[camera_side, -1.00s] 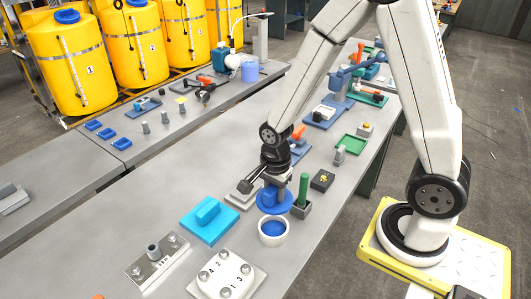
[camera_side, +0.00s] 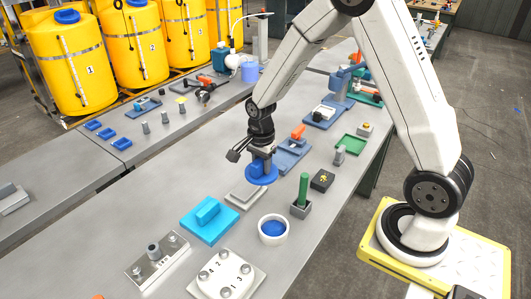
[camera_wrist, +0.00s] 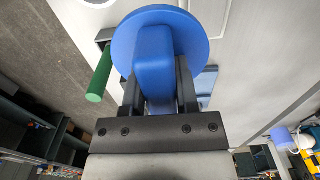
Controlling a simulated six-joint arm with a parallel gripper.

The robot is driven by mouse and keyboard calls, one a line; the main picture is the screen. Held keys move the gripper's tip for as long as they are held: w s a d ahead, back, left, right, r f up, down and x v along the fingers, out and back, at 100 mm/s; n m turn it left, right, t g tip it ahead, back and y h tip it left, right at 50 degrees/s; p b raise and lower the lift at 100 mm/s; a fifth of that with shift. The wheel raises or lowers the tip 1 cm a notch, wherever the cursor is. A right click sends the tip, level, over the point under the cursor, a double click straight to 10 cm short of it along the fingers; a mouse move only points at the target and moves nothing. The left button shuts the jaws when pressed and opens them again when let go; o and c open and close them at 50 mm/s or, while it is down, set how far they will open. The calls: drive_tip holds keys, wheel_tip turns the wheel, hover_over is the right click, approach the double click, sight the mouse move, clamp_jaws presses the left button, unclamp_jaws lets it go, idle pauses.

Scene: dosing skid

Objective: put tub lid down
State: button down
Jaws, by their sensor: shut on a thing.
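The blue round tub lid (camera_side: 262,178) is held by my gripper (camera_side: 262,157) above the bench, over or near a flat grey plate (camera_side: 246,195). In the wrist view the lid (camera_wrist: 185,35) fills the top middle, and my gripper's (camera_wrist: 158,85) two dark fingers are shut on its block-shaped handle. The white tub (camera_side: 273,232) stands uncovered on the bench with blue inside, nearer the camera than the lid. The side view does not show clearly how high the lid is above the plate.
A green post in a grey block (camera_side: 301,205) stands right of the lid. A light blue block with a handle (camera_side: 209,216) lies to the left, a white numbered plate (camera_side: 226,276) in front. A blue fixture with an orange handle (camera_side: 292,150) is behind. Bench left of the grey plate is bare.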

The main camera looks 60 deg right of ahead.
drive_tip(key=w+d, duration=0.6)
drive_tip(key=d, duration=0.2)
drive_tip(key=shift+d+r, duration=0.15)
drive_tip(key=shift+d, duration=0.1)
drive_tip(key=shift+w, duration=0.1)
drive_tip(key=shift+w+d+f, duration=0.55)
drive_tip(key=shift+w+f, duration=1)
drive_tip(key=shift+w, duration=0.6)
drive_tip(key=shift+w+d+f, duration=0.55)
drive_tip(key=shift+w+f, duration=0.95)
drive_tip(key=shift+w, duration=0.65)
drive_tip(key=shift+w+d+f, duration=0.55)
drive_tip(key=shift+w+f, duration=1)
drive_tip(key=shift+w, duration=0.6)
drive_tip(key=shift+w+f, duration=0.2)
drive_tip(key=shift+f, duration=1.7)
drive_tip(key=shift+f, duration=0.1)
